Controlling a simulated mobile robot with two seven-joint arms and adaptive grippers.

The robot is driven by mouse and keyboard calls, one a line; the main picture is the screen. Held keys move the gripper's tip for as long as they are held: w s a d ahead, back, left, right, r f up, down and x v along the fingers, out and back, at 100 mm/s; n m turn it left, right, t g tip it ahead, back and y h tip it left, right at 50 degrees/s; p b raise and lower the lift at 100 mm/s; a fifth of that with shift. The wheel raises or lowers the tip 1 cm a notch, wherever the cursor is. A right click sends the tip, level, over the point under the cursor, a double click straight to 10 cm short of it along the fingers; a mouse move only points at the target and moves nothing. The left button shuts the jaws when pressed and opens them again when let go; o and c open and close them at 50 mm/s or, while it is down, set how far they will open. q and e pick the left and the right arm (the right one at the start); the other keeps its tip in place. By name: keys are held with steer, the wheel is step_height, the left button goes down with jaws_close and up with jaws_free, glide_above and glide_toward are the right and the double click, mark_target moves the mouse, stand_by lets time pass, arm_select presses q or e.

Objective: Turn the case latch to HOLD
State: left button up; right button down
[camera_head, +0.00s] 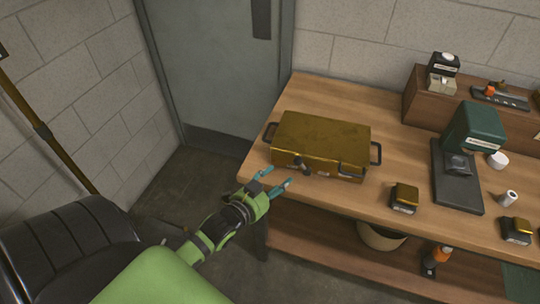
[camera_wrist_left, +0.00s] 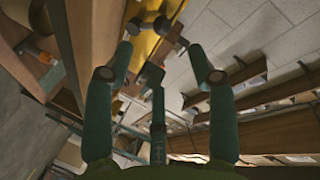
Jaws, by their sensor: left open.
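A brass-coloured case (camera_head: 322,135) lies closed on the wooden table, with a dark handle at each end. A small dark latch (camera_head: 306,169) is on its front face, left of the middle; its setting is too small to read. My left gripper (camera_head: 276,178) is open and empty, with teal fingers just in front of the case's front left, apart from the latch. In the left wrist view the open fingers (camera_wrist_left: 161,52) frame part of the yellow case (camera_wrist_left: 148,42) and a dark part that may be the latch. My right gripper is out of view.
The wooden table (camera_head: 385,212) has a lower shelf. To the right stand a small brass-topped block (camera_head: 404,197), a black stand (camera_head: 455,180), a green box (camera_head: 475,128) and a white cylinder (camera_head: 509,198). A raised wooden shelf (camera_head: 425,108) is behind. A grey door (camera_head: 218,70) is at back left.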

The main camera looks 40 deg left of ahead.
arm_select(q)
steer(key=shift+v, duration=1.2)
steer(key=shift+f, duration=0.1)
steer(key=s+d+f+n+g, duration=0.1)
steer(key=s+f+g, duration=0.35)
steer(key=f, duration=0.85)
steer(key=s+d+f+n+g, duration=0.1)
steer(key=s+f+n+g, duration=0.15)
steer(key=s+f, duration=0.75)
steer(key=s+d+f+g, duration=0.1)
steer(key=s+f+g, duration=0.2)
steer(key=s+f, duration=0.6)
steer(key=s+d+f+g, duration=0.2)
steer(key=s+f+g, duration=0.2)
steer(key=s+f, duration=0.5)
steer(key=shift+s+d+f+n, duration=0.3)
steer(key=shift+s+n, duration=0.15)
steer(key=shift+s, duration=0.65)
